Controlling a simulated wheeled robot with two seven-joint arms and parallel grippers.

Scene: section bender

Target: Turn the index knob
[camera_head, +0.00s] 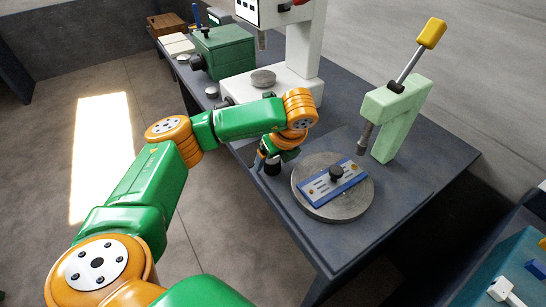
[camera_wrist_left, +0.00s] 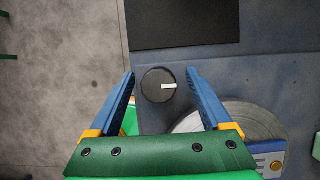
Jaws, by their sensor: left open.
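The index knob is a round black knob with a white mark; in the left wrist view the knob (camera_wrist_left: 157,88) sits between my two blue fingers, with a gap on each side. In the head view the knob (camera_head: 272,169) stands near the front edge of the bench, just below my left gripper (camera_head: 265,161). My left gripper (camera_wrist_left: 160,75) is open, with its fingertips on either side of the knob in the picture. I cannot tell how far above the bench they are. The white mark points right in the wrist view. My right gripper is out of view.
A round metal disc (camera_head: 313,205) with a blue plate (camera_head: 318,187) and a second black knob lies right of the gripper. A pale green post (camera_head: 387,143) with a yellow-handled lever (camera_head: 432,33) stands behind it. A white machine (camera_head: 306,50) and a green box (camera_head: 223,48) stand farther back.

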